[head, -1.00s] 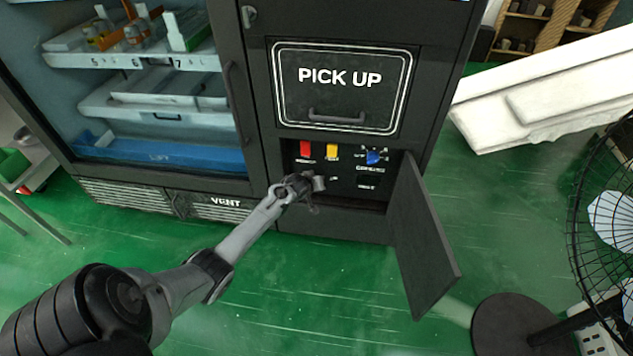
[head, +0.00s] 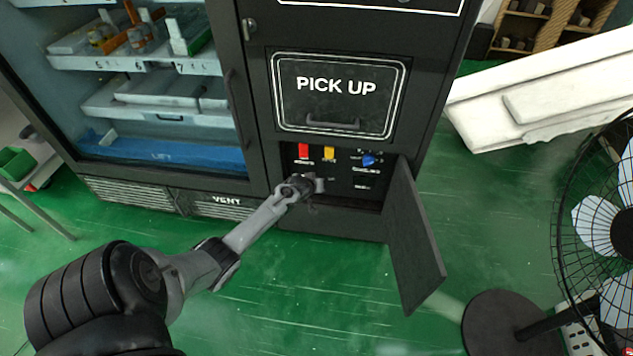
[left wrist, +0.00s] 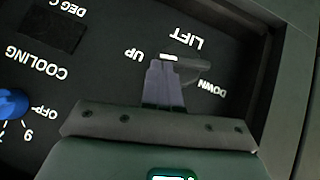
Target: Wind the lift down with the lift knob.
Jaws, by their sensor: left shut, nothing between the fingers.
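The lift knob (left wrist: 192,72) is a dark piece on the control panel, partly hidden behind my fingers in the left wrist view. A white mark shows beside it, between the labels UP and DOWN, under the word LIFT. My left gripper (left wrist: 163,88) is shut and empty, its fingertips in front of the knob near the UP label. I cannot tell whether they touch it. In the head view my left gripper (head: 317,185) is at the lower left of the open control recess and covers the lift knob there. My right gripper is not in view.
A blue cooling knob (head: 369,159), a red switch (head: 303,151) and a yellow switch (head: 329,153) sit on the panel. The recess door (head: 413,240) hangs open on the right. The PICK UP hatch (head: 337,97) is above. A fan (head: 610,230) stands at right.

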